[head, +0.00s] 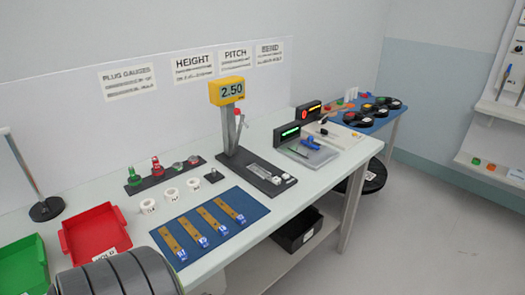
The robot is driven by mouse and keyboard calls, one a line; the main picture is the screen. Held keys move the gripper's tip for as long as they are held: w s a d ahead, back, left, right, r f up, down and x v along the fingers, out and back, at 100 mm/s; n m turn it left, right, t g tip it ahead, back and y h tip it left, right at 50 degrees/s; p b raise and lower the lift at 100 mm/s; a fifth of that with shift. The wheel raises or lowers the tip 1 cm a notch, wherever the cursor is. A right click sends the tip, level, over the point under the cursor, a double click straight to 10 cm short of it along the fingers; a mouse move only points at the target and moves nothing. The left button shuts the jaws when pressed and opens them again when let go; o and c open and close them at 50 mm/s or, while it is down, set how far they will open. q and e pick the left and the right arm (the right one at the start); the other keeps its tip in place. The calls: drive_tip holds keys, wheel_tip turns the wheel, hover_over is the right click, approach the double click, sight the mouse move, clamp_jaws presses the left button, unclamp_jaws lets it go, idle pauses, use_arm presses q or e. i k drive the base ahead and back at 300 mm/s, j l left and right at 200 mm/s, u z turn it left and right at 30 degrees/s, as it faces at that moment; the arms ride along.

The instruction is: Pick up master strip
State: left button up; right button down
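Several flat gold-brown strips with blue tagged ends lie side by side on a blue mat (257,211) on the table. From left to right they include a leftmost strip (169,238), middle strips (190,228) and (208,217), and a rightmost strip (226,207). The tag writing is too small to read, so I cannot tell which one is the master strip. Neither of my grippers shows in the head view.
A yellow gauge (228,91) reading 2.50 stands behind the mat. White rings (171,194) and a dark plug-gauge rack (166,174) sit behind the strips. A red tray (91,233) and a green tray (22,266) are at left. A black bin (297,232) is below.

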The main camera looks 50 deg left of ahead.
sight(277, 180)
drive_tip(key=i+u, duration=0.35)
drive_tip(key=i, duration=0.2)
drive_tip(key=i+l+u, duration=0.35)
drive_tip(key=i, duration=0.15)
drive_tip(key=i+l+u, duration=0.35)
drive_tip(key=i, duration=0.15)
drive_tip(key=i+j, duration=0.05)
drive_tip(key=j, duration=0.05)
